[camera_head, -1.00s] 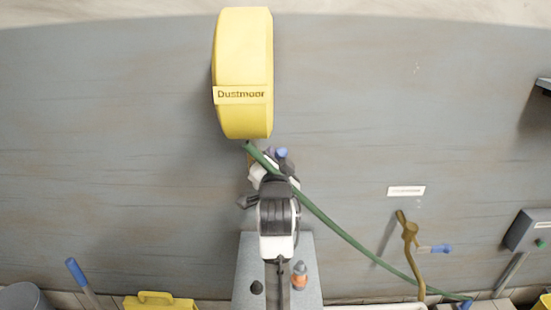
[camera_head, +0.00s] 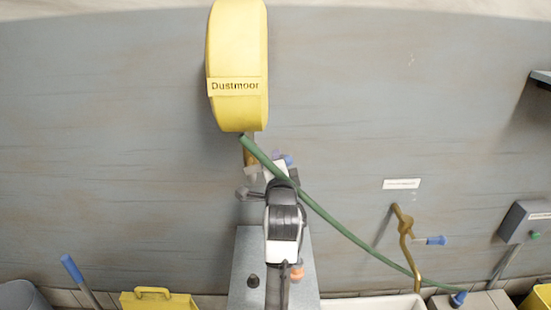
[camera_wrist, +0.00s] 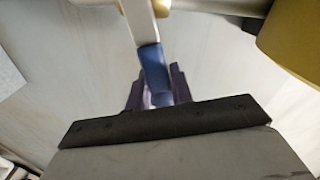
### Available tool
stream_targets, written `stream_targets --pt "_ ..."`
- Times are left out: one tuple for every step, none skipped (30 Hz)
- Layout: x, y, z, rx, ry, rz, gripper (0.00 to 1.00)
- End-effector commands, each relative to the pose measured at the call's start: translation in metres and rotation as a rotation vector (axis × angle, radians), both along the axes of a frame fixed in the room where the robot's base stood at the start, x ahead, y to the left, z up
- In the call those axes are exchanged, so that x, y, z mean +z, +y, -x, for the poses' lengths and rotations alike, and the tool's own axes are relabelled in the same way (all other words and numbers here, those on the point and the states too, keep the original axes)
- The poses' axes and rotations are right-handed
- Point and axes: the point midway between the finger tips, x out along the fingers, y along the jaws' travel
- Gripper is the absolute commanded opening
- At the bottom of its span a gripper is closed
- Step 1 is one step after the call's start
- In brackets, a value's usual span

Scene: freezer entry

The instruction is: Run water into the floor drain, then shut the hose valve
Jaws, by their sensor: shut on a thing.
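A yellow hose reel (camera_head: 237,65) hangs on the grey wall, and it fills the right edge of the wrist view (camera_wrist: 295,40). A brass valve piece (camera_head: 249,155) shows just below it, partly hidden by my arm. My gripper (camera_head: 281,157) is below and right of the reel. In the wrist view my gripper (camera_wrist: 157,92) is shut on a blue lever handle (camera_wrist: 153,68) on a pale metal stem. A green hose (camera_head: 335,222) runs from the reel past my gripper to a blue nozzle (camera_head: 457,299) at lower right. No water and no floor drain can be made out.
A brass wall tap (camera_head: 404,224) with a blue lever stands right of my arm under a white label. A grey box with a green button (camera_head: 527,226) is farther right. A white basin (camera_head: 375,304), a yellow box (camera_head: 158,300) and a grey bucket (camera_head: 20,297) line the bottom edge.

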Motion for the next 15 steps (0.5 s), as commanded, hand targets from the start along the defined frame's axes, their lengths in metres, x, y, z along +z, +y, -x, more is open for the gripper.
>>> stream_targets --pt "-0.005 -0.001 -0.001 -0.001 0.003 -0.037 0.0" --pt "-0.007 -0.002 -0.001 -0.001 0.003 -0.059 0.0" --pt "-0.009 -0.002 -0.001 -0.001 0.003 -0.087 0.0" --pt "-0.01 -0.002 -0.001 -0.001 0.003 -0.107 0.0" --pt "-0.012 -0.003 -0.001 -0.001 0.003 -0.126 0.0" --pt "-0.014 -0.003 -0.001 -0.002 0.003 -0.15 0.0" --pt "-0.015 -0.003 -0.001 -0.002 0.003 -0.166 0.0" --pt "-0.016 -0.003 -0.001 -0.001 0.002 -0.182 0.0" --pt "-0.017 -0.003 -0.001 -0.001 0.002 -0.2 0.0" --pt "-0.018 -0.004 -0.001 -0.001 0.002 -0.214 0.0" --pt "-0.019 -0.004 -0.001 -0.003 0.002 -0.225 0.0" --pt "-0.02 -0.004 -0.001 -0.003 0.002 -0.239 0.0" --pt "-0.021 -0.004 -0.001 -0.003 0.002 -0.249 0.0" --pt "-0.022 -0.004 -0.001 -0.003 0.002 -0.257 0.0" --pt "-0.022 -0.004 -0.001 -0.002 0.002 -0.266 0.0"
